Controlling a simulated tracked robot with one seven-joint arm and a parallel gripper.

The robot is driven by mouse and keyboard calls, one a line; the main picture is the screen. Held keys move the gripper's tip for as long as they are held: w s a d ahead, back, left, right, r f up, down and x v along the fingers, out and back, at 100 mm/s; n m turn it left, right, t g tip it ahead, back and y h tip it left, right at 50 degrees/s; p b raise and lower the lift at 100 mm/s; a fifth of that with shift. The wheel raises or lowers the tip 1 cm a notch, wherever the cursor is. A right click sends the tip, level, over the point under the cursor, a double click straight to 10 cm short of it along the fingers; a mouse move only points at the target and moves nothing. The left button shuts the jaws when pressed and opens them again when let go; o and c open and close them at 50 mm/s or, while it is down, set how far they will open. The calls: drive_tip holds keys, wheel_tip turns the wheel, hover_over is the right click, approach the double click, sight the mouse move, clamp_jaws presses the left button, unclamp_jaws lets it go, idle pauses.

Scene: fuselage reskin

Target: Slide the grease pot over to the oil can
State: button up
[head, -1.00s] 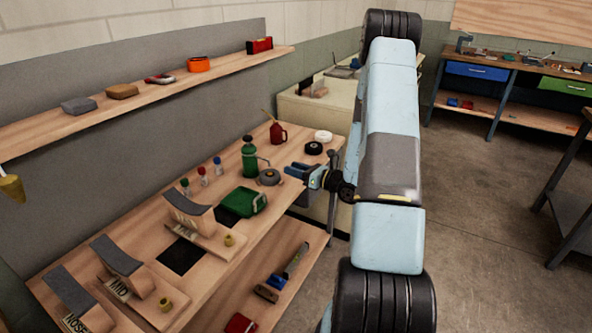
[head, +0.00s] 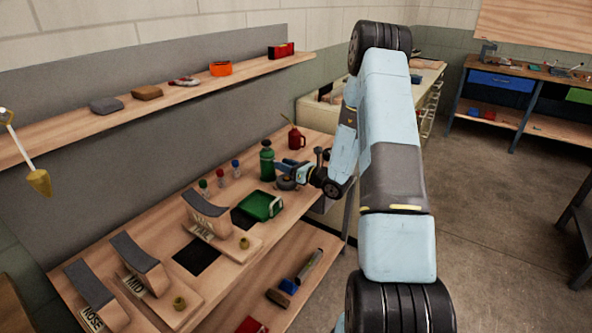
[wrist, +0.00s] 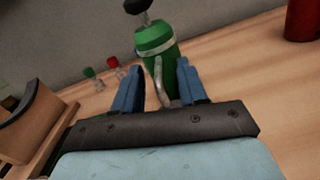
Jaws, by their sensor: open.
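The green bottle stands just beyond (wrist: 158,50). The red oil can (head: 296,139) stands upright farther back on the bench; its red body shows at the wrist view's upper right (wrist: 303,20).
A green tray (head: 262,206) lies nearer on the bench. Curved panel stands (head: 207,212) fill the front. Bare wood lies between the bottle and the oil can in the wrist view.

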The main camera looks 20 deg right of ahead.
drive_tip(key=shift+x, duration=1.2)
drive_tip(key=shift+c, duration=0.3)
clamp_jaws()
